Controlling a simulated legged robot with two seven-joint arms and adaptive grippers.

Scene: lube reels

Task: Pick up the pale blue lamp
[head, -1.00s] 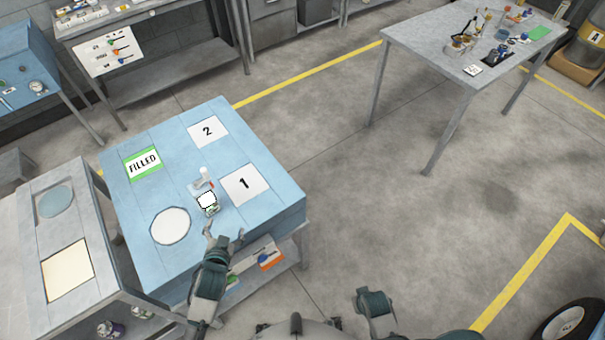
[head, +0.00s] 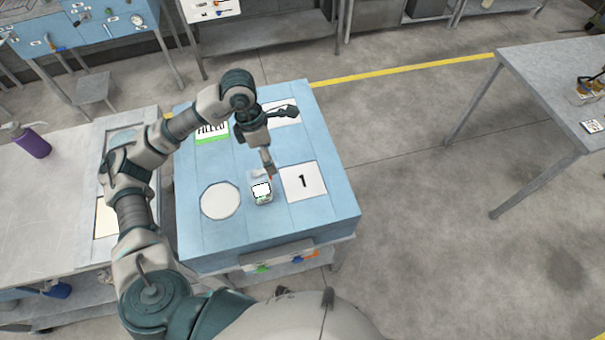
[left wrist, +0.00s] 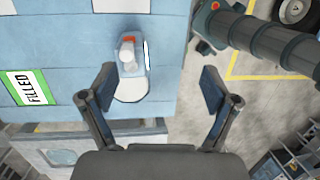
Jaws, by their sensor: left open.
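The pale blue lamp (head: 263,193) stands on the blue table between the white disc (head: 220,201) and the card marked 1 (head: 303,181). My left gripper (head: 281,138) hangs above the table behind the lamp, fingers spread and empty. In the left wrist view the lamp (left wrist: 131,61) shows a white knob and a red part. It lies ahead of the open left gripper (left wrist: 158,88), left of the middle between the fingers. My right gripper does not show.
A FILLED card (head: 212,131) and another card lie farther back on the blue table (head: 330,215). A grey bench (head: 50,235) with a purple bottle (head: 32,142) adjoins on the left. Another grey table (head: 555,110) stands at the right across open floor.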

